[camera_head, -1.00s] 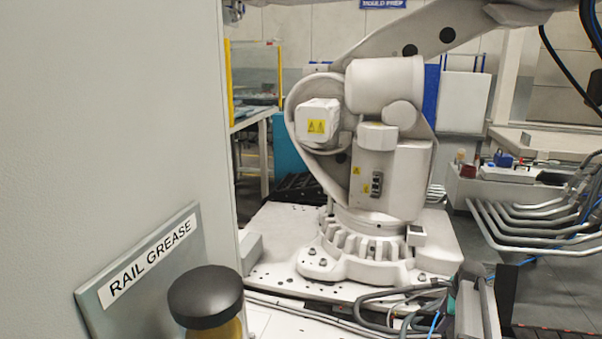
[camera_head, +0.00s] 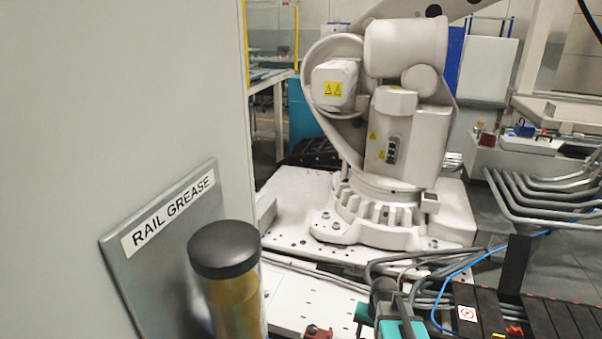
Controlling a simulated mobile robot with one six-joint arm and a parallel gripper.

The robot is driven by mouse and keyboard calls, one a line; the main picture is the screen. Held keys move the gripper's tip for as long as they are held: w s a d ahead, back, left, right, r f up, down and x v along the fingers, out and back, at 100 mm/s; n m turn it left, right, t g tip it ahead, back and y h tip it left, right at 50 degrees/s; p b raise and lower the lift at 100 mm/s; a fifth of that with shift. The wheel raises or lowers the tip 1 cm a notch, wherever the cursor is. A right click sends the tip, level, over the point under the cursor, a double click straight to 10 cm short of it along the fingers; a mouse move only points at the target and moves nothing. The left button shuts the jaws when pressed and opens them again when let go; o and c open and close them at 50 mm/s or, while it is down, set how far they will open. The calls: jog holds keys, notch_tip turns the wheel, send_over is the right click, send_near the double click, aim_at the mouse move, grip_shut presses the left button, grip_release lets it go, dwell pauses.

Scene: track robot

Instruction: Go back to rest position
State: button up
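The task names no object. My gripper is not visible in the camera view. The lower part of my white arm stands in the middle of the view on its ribbed round base, and its upper link runs out of the top edge. What the far end of the arm holds, if anything, is hidden from this view.
A grey cabinet (camera_head: 120,100) fills the left, with a "RAIL GREASE" plate (camera_head: 165,245) and a black-capped amber cylinder (camera_head: 224,250) beside it. Bent grey pipes (camera_head: 540,205) and a cluttered bench (camera_head: 520,155) stand right. Cables (camera_head: 430,262) and a black slatted strip (camera_head: 560,318) lie lower right.

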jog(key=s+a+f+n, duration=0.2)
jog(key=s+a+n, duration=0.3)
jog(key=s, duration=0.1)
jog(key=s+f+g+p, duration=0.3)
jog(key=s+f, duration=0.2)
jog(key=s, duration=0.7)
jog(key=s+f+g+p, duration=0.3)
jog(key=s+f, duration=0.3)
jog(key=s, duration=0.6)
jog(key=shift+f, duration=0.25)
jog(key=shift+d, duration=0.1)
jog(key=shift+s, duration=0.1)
